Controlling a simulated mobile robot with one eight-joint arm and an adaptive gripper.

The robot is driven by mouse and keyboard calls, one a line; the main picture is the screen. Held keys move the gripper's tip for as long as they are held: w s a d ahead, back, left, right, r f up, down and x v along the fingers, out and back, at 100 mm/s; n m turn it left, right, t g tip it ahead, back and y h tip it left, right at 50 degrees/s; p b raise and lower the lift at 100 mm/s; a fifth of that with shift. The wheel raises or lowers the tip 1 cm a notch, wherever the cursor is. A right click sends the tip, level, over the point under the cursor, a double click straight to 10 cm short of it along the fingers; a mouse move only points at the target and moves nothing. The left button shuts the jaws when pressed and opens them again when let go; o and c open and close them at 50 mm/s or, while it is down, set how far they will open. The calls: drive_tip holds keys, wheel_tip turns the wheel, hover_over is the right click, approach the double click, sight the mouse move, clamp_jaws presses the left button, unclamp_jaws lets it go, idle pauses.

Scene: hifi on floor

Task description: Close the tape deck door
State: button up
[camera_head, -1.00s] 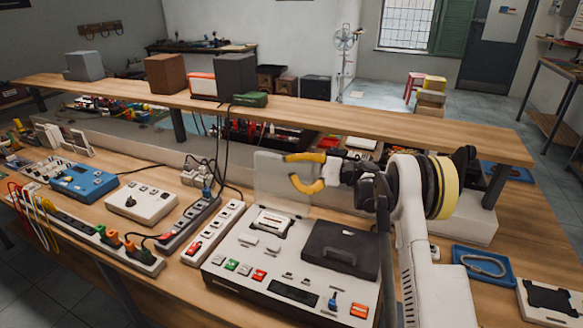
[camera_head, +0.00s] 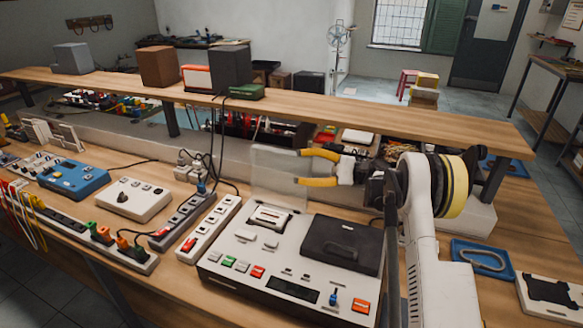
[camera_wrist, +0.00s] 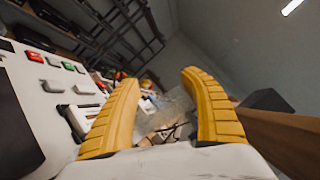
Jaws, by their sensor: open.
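The tape deck (camera_head: 230,246) is a pale unit with coloured buttons along its front, standing on the workbench. Its clear door (camera_head: 276,176) stands upright, open, at the back of the left bay, where a cassette-like mechanism (camera_head: 270,217) shows. A dark lid (camera_head: 342,243) covers the right bay. My gripper (camera_head: 299,167) has yellow fingers, open and empty, above the deck. Its fingertips point left and lie close to the door's right edge; I cannot tell whether they touch it. In the wrist view the open fingers (camera_wrist: 160,100) frame the faint clear door (camera_wrist: 176,108), with the deck (camera_wrist: 30,105) at left.
A wooden shelf (camera_head: 285,107) runs behind the deck, close beyond my gripper. Power strips (camera_head: 209,228), a white box (camera_head: 133,200) and a blue device (camera_head: 74,180) stand to the left. A blue tray (camera_head: 482,260) lies to the right. Black cables hang from the shelf.

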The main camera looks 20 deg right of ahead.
sight(310, 171)
drive_tip(key=o, duration=0.5)
drive_tip(key=shift+m+t, duration=0.3)
drive_tip(key=shift+t, duration=0.1)
drive_tip(key=d+f, duration=0.1)
drive_tip(key=d, duration=0.1)
drive_tip(key=d+f, duration=0.1)
drive_tip(key=shift+d+f, duration=0.1)
drive_tip(key=shift+d, duration=0.25)
drive_tip(key=shift+a+b, duration=0.15)
drive_tip(key=shift+b, duration=0.15)
drive_tip(key=v, duration=0.6)
drive_tip(key=c, duration=0.7)
drive_tip(key=shift+d, duration=0.8)
drive_tip(key=shift+c, duration=0.2)
drive_tip(key=shift+s, duration=0.1)
